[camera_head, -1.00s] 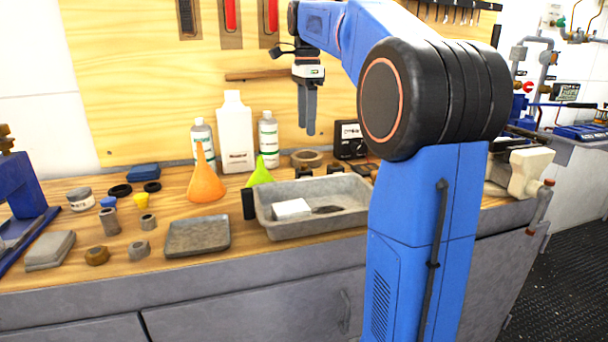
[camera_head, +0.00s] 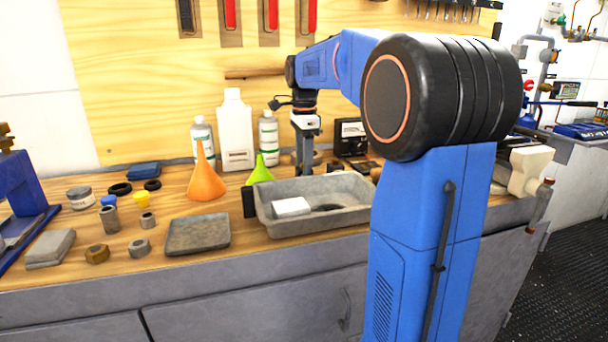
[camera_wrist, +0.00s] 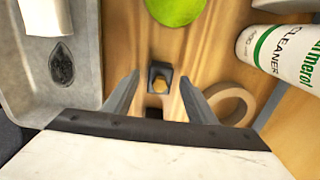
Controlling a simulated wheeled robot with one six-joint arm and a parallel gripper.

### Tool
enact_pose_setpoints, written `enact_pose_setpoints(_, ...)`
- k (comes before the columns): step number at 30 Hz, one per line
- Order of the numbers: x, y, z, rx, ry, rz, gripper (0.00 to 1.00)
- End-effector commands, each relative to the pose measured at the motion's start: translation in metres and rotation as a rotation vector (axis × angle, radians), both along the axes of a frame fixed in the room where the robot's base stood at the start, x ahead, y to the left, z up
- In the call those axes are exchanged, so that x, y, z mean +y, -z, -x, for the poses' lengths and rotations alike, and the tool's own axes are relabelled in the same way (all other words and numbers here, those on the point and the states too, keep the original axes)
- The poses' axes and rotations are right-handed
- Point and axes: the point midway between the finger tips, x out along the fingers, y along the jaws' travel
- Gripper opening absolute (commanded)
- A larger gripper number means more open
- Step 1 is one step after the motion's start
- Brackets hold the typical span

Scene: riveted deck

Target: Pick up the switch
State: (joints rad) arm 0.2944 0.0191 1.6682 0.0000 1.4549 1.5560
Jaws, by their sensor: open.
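A small dark block with a brass-coloured hexagonal top (camera_wrist: 160,82), which looks like the switch, lies on the wooden bench in the wrist view. My gripper (camera_wrist: 159,78) is open, one finger on each side of the block with clear gaps. I cannot tell how far the fingertips are above the bench. In the head view my gripper (camera_head: 307,160) points down behind the grey tray, and its fingertips and the switch are hidden there.
The grey deep tray (camera_head: 290,229) holds a white block and stands left of the switch in the wrist view. A tape ring (camera_wrist: 232,103) lies close to the right finger. A green funnel (camera_wrist: 176,8) and a cleaner bottle (camera_wrist: 280,46) are nearby.

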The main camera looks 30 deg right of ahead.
Motion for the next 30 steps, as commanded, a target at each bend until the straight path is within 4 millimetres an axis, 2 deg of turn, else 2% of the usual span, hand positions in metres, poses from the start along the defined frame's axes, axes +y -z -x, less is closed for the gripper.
enact_pose_setpoints(5, 0.0, 0.017, 0.0, 0.0, 0.0, 0.0, 0.52)
enact_pose_setpoints(13, 0.0, 0.019, 0.0, -0.001, 0.0, 0.0, 0.52)
enact_pose_setpoints(14, 0.0, 0.019, 0.0, -0.001, 0.0, 0.0, 0.47)
enact_pose_setpoints(19, 0.0, 0.019, 0.0, -0.001, 0.0, 0.0, 0.06)
enact_pose_setpoints(30, 0.0, 0.013, 0.0, -0.002, 0.0, 0.001, 0.05)
